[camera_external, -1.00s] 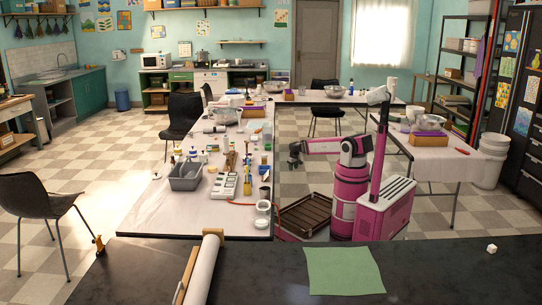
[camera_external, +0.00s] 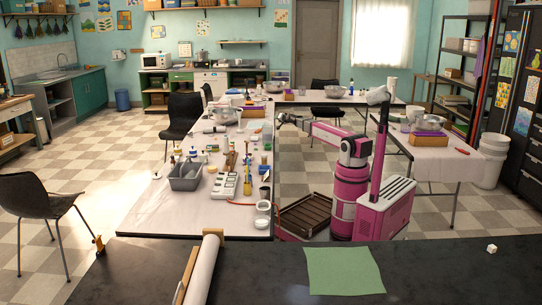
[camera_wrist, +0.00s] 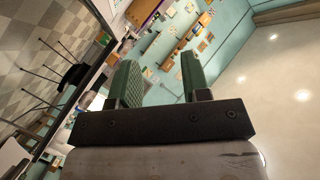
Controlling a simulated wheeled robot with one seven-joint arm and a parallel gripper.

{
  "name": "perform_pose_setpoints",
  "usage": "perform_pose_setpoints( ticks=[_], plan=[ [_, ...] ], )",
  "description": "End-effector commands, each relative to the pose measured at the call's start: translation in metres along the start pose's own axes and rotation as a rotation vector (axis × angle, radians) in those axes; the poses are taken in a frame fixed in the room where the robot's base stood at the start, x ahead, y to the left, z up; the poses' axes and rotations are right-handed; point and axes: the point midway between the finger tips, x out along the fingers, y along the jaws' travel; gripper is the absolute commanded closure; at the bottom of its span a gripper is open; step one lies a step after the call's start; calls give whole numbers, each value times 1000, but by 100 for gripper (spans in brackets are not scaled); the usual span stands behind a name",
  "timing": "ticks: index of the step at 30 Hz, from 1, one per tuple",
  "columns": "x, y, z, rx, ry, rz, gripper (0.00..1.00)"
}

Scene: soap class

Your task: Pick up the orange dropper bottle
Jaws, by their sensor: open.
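The orange dropper bottle cannot be made out with certainty among the small items on the long white-covered table (camera_external: 215,211). My gripper (camera_external: 281,118) is raised beside that table's right edge in the external view, with my arm reaching left from my pink base. In the wrist view my gripper (camera_wrist: 160,78) is open, its two green-padded fingers apart with nothing between them. The wrist view is strongly tilted and shows the walls and ceiling, with no bottle visible.
A grey bin (camera_external: 185,178), a white multi-well tray (camera_external: 225,187) and several small bottles and tools crowd the long table. Another white-covered table (camera_external: 440,165) stands at the right.

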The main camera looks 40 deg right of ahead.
Motion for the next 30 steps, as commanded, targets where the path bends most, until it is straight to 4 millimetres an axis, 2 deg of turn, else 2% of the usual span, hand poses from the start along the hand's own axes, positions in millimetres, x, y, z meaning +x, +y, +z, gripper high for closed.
perform_pose_setpoints(
  ticks=[1,3,6,8,11,17,20,24,30],
  plan=[
    [3,-12,-15,26,38,-25,57],
    [3,-28,-31,66,85,-58,57],
    [1,-54,-47,123,133,-106,57],
    [-2,-73,-51,160,148,-137,57],
    [-8,-101,-43,206,133,-176,57],
    [-22,-149,-5,263,38,-227,57],
    [-33,-174,24,284,-37,-250,57],
    [-56,-213,76,310,-174,-283,57],
    [-89,-255,142,359,-367,-314,57]
  ],
)
